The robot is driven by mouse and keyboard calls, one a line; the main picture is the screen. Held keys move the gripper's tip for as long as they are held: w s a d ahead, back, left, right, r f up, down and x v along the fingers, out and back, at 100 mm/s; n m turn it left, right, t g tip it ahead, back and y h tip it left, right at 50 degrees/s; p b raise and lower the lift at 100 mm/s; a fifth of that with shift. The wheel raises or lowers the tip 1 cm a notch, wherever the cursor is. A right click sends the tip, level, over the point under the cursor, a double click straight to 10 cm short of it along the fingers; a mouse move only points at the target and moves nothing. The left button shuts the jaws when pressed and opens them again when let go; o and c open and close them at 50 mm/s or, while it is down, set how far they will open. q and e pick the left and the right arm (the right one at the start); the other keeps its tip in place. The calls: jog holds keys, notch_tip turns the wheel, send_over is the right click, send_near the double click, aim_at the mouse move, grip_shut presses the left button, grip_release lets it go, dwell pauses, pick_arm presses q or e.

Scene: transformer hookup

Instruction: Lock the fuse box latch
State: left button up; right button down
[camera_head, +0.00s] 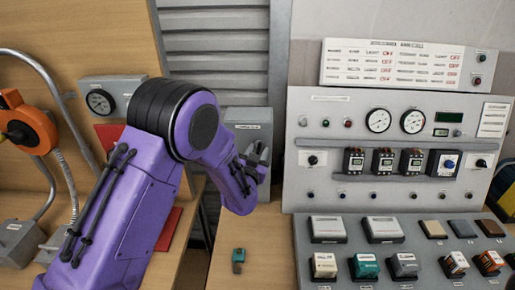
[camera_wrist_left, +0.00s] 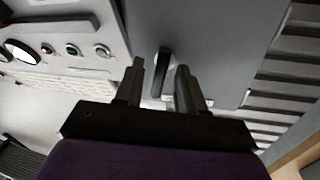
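The grey fuse box (camera_head: 248,114) hangs on the wall behind my left arm in the head view, its lower part mostly hidden. Its grey face (camera_wrist_left: 225,45) fills the upper right of the left wrist view. A dark, narrow latch handle (camera_wrist_left: 162,72) stands out from that face. My left gripper (camera_head: 260,154) is at the front of the box. In the wrist view its fingers (camera_wrist_left: 160,78) are apart, one on each side of the handle. The right finger looks nearer to it; I cannot tell whether they touch. My right gripper is not in view.
A control panel (camera_head: 295,172) with gauges and switches stands close right of the box. A sloped console (camera_head: 300,235) sits below it. A small green-topped block (camera_head: 238,258) lies on the wooden bench. An orange device (camera_head: 25,125) and a grey gauge box (camera_head: 115,92) are at left.

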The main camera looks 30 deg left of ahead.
pick_arm(q)
jog(key=shift+s+r, duration=0.15)
grip_shut()
jog(key=n+b, duration=0.2)
jog(key=b, duration=0.1)
jog(key=shift+f, duration=0.4)
jog(key=shift+r, duration=0.3)
grip_release()
jog(key=b+v, duration=0.3)
jog(key=v, duration=0.7)
jog(key=shift+s+f+b, duration=0.15)
jog(key=shift+f+b, duration=0.1)
jog(key=shift+b, duration=0.1)
